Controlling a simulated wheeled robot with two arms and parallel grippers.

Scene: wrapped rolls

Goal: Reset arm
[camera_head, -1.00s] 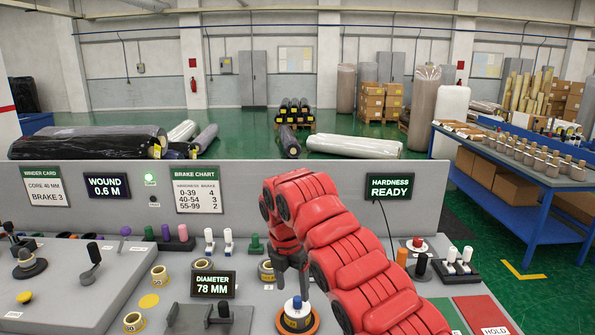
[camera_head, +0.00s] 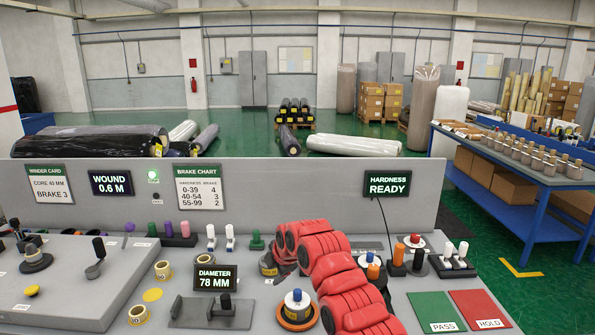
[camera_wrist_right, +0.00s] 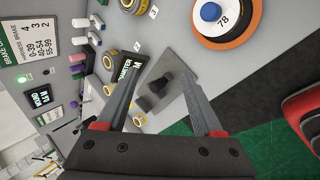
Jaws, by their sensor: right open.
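My red right arm (camera_head: 335,262) comes in from the lower right of the head view and bends over the console; its gripper is mostly hidden there. In the right wrist view my right gripper (camera_wrist_right: 165,72) is open, with nothing between its fingers. My left gripper is not in view.
The console holds a diameter display (camera_head: 214,279) reading 78 MM, a grey lever plate (camera_head: 185,312), several yellow-and-black rolls and small pegs. A green PASS pad (camera_head: 435,310) and a red HOLD pad (camera_head: 480,308) lie at the right. A grey panel (camera_head: 260,215) stands behind.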

